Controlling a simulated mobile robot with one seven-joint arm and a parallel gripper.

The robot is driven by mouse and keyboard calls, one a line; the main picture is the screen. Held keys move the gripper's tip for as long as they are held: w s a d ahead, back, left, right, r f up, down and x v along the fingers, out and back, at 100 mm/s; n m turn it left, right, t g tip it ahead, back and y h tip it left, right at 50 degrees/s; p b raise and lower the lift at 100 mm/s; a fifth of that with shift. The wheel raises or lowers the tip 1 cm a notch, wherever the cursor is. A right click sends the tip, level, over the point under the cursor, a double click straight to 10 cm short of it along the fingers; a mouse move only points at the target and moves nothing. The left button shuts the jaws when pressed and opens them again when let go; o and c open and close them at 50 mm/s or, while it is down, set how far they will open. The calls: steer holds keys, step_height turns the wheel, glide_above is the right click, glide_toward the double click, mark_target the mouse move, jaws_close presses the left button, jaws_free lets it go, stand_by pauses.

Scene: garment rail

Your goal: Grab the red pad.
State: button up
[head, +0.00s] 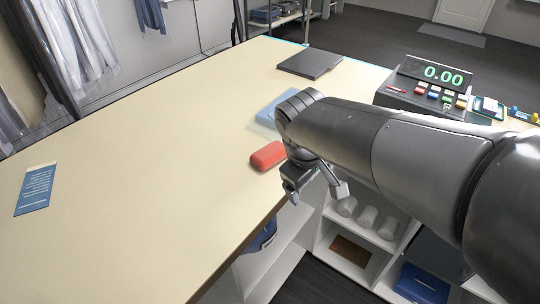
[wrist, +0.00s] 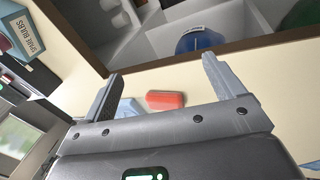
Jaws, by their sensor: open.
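The red pad (head: 268,155) is a small rounded block lying on the cream counter (head: 150,180), near its front edge. It also shows in the wrist view (wrist: 165,100), between my gripper's fingers and close to the gripper body. My gripper (head: 315,190) is open and empty, just right of the pad in the head view, at the counter's edge. In the wrist view the two fingers (wrist: 158,78) stand wide apart. The pad looks apart from both fingers; how far it lies below them I cannot tell.
A blue folded item (head: 277,108) lies behind the pad, partly hidden by my arm. A dark flat case (head: 310,63), a register (head: 425,90) and a blue card (head: 36,188) are on the counter. Shelves (head: 365,215) stand below the edge.

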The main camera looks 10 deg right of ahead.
steer(key=w+a+f+n+h, duration=0.3)
steer(key=w+n, duration=0.2)
steer(key=w+a+f+n+h, duration=0.2)
steer(key=w+a+n, duration=0.15)
steer(key=w, duration=0.25)
steer(key=n+t+h, duration=0.4)
steer(key=n+t, duration=0.1)
steer(key=n, duration=0.4)
glide_toward(260, 156)
steer(key=shift+w+d+r, duration=0.2)
steer(key=shift+w+d, duration=0.05)
steer(key=shift+w, duration=0.15)
steer(key=x, duration=0.5)
steer(key=shift+f, duration=0.2)
steer(key=shift+s+f+x, duration=0.1)
steer(key=shift+x, duration=1.3)
steer(key=shift+s+f+x, duration=0.1)
steer(key=shift+s+x, duration=0.05)
steer(key=shift+x, duration=1.25)
steer(key=shift+c, duration=0.2)
steer(key=c, duration=1.1)
